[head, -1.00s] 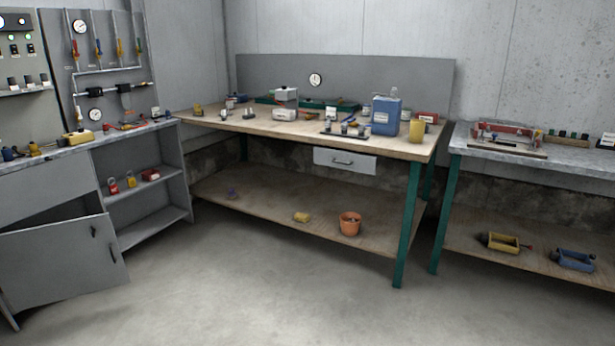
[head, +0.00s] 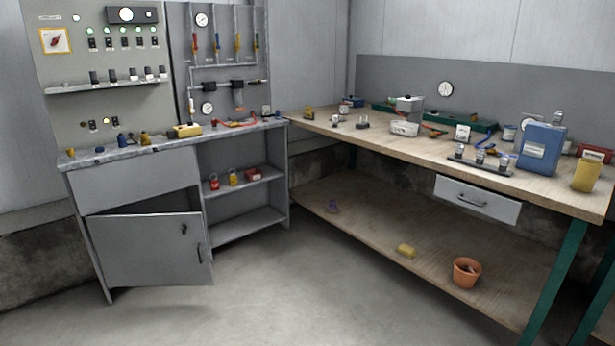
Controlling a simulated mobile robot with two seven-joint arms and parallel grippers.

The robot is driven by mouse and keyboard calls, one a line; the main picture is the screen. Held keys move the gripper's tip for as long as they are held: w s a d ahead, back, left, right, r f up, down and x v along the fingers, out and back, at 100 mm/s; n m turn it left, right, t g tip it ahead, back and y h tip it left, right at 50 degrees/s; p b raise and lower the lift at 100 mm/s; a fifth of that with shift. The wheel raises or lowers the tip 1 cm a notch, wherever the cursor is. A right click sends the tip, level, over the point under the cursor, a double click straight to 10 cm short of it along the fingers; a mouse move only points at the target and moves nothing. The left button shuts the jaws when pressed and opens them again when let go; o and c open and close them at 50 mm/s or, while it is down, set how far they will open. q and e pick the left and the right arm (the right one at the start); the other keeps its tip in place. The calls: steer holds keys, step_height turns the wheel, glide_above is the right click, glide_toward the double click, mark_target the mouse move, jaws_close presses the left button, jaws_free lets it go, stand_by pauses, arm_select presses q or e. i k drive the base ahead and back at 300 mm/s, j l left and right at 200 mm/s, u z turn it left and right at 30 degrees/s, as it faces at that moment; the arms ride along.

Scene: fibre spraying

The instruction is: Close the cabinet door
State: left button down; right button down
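The grey cabinet (head: 135,184) stands at the left under a panel with gauges and lights. Its lower door (head: 147,250) is partly open, its right edge swung out from the cabinet front. A dark gap shows above the door's top edge. The door has a dark vertical handle (head: 200,252) and a dark latch (head: 184,229) near its right edge. Neither of my grippers is in view.
Open shelves (head: 240,183) with small red and yellow items adjoin the cabinet on its right. A wooden workbench (head: 400,150) runs along the right, with a terracotta pot (head: 467,272) on its lower shelf. The concrete floor (head: 290,285) before the cabinet is clear.

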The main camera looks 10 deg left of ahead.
mark_target(151, 250)
steer(key=i+j+u, duration=0.1)
steer(key=i+u, duration=0.3)
steer(key=i+l+u, duration=0.1)
steer(key=i+u, duration=0.3)
steer(key=i, duration=1.4)
steer(key=i+z, duration=0.1)
steer(key=i, duration=0.45)
steer(key=i+j+z, duration=0.1)
steer(key=i, duration=0.4)
